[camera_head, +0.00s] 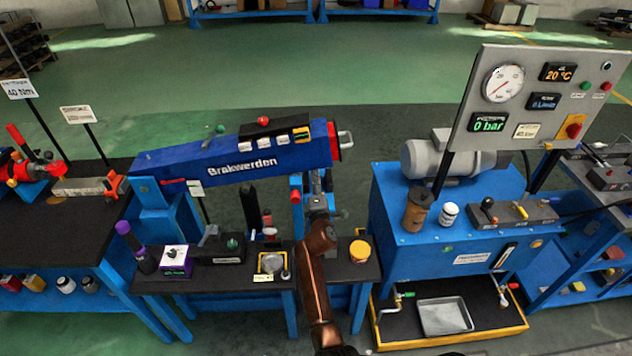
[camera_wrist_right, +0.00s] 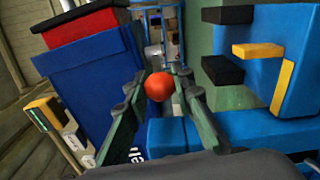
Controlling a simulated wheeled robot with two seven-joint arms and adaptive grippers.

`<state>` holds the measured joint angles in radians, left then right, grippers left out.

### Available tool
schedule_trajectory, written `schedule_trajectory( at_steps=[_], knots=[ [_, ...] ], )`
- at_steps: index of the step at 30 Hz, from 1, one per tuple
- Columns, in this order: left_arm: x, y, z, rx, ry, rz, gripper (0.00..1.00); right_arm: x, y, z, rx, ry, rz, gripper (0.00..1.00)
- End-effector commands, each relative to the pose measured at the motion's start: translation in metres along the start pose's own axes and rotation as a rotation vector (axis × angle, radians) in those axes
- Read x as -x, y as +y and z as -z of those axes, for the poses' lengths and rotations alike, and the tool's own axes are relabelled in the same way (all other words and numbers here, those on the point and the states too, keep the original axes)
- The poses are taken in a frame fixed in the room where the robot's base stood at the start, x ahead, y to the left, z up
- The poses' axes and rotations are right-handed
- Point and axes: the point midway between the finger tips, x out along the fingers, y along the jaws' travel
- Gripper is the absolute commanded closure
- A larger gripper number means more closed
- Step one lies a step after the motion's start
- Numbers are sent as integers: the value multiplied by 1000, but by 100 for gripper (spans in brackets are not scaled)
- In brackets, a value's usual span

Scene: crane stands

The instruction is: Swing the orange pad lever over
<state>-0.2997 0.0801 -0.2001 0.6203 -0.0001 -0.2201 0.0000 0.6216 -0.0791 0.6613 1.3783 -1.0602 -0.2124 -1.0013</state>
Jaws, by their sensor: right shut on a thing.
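My right gripper (camera_head: 318,203) reaches up beside the blue post under the right end of the blue beam. In the right wrist view, its two fingers (camera_wrist_right: 158,84) stand on either side of an orange-red rounded knob (camera_wrist_right: 158,87), and the gripper is shut on it. I take this knob for the end of the orange pad lever; the rest of the lever is hidden. In the head view, a small orange-red piece (camera_head: 296,197) shows just left of the gripper; I cannot tell whether it is the same part. My left gripper is not in view.
The long blue beam (camera_head: 235,165) lies above the gripper, with a red and black end (camera_head: 333,142). A low black-topped bench (camera_head: 215,277) stands in front. A blue pump unit (camera_head: 405,240) with a gauge panel (camera_head: 540,95) stands right. Green floor lies open behind.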

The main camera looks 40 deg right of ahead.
Motion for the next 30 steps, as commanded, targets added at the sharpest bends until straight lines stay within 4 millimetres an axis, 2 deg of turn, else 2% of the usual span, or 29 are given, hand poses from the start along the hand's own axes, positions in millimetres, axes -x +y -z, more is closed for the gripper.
schedule_trajectory(
  at_steps=[12, 15, 30],
  knots=[
    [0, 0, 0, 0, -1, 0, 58, 0, -1, 0, 0, 0, 1, 100],
    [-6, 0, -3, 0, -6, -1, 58, 0, -4, -8, 5, 0, -17, 100],
    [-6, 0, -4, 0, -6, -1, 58, 0, -3, -17, 1, -8, -24, 100]
  ],
)
